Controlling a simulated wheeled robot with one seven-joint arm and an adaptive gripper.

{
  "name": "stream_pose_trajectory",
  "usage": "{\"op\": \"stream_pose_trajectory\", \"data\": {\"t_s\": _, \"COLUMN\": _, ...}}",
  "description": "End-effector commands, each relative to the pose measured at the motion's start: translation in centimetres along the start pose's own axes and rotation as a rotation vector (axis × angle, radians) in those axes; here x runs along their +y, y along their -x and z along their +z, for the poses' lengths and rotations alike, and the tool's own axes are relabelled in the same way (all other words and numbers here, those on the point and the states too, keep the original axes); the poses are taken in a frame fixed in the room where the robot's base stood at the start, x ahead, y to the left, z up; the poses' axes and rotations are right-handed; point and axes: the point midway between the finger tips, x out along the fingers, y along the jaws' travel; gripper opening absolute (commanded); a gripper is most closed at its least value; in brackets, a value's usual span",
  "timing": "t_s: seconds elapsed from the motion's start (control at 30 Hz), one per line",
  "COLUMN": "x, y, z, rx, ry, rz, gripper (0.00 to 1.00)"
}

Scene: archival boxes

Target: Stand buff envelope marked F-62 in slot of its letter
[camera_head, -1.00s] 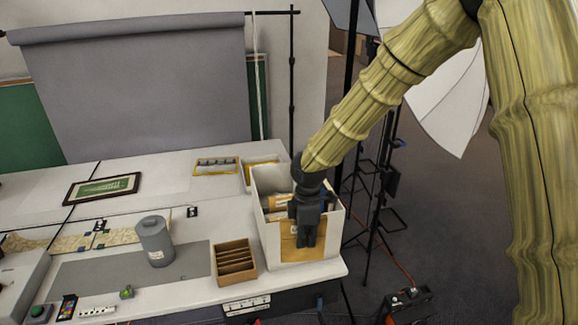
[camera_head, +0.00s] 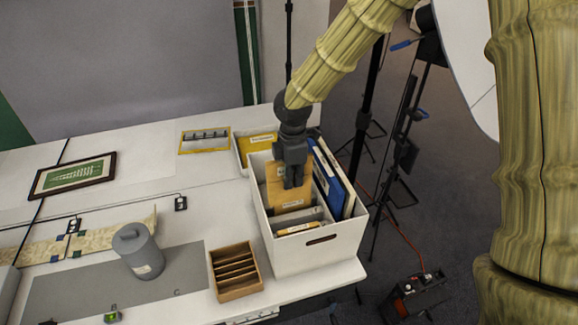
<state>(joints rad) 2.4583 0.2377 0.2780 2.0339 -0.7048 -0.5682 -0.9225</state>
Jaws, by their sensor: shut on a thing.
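My gripper (camera_head: 293,184) is shut on a buff envelope (camera_head: 279,196), gripping it from above near its top edge. The envelope is upright, with a small pale label low on its face; the marking is too small to read. It is at the opening of the white archival box (camera_head: 318,252), in front of the box's rear part. I cannot tell how deep it sits or whether it touches the bottom. Inside the box, a blue folder (camera_head: 333,182) and pale folders stand at the right. A grey divider and another buff item (camera_head: 297,229) with a label show near the front.
A small wooden slotted rack (camera_head: 256,286) and a grey lidded canister (camera_head: 143,263) stand left of the box. Behind it are a white tray with a yellow item (camera_head: 262,142) and a yellow-edged slotted holder (camera_head: 204,152). The table's right edge is close to the box.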

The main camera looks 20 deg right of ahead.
Motion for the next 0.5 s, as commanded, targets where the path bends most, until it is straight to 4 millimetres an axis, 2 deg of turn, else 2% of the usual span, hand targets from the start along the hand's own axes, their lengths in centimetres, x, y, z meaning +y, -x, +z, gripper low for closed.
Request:
{"op": "stream_pose_trajectory", "data": {"t_s": 0.23, "x": -0.6, "y": -1.6, "z": 0.7, "rx": 0.000, "ry": -0.012, "rz": 0.003, "gripper": 0.00}}
{"op": "stream_pose_trajectory", "data": {"t_s": 0.5, "x": 0.6, "y": -5.6, "z": 0.7, "rx": 0.000, "ry": -0.009, "rz": -0.008, "gripper": 0.00}}
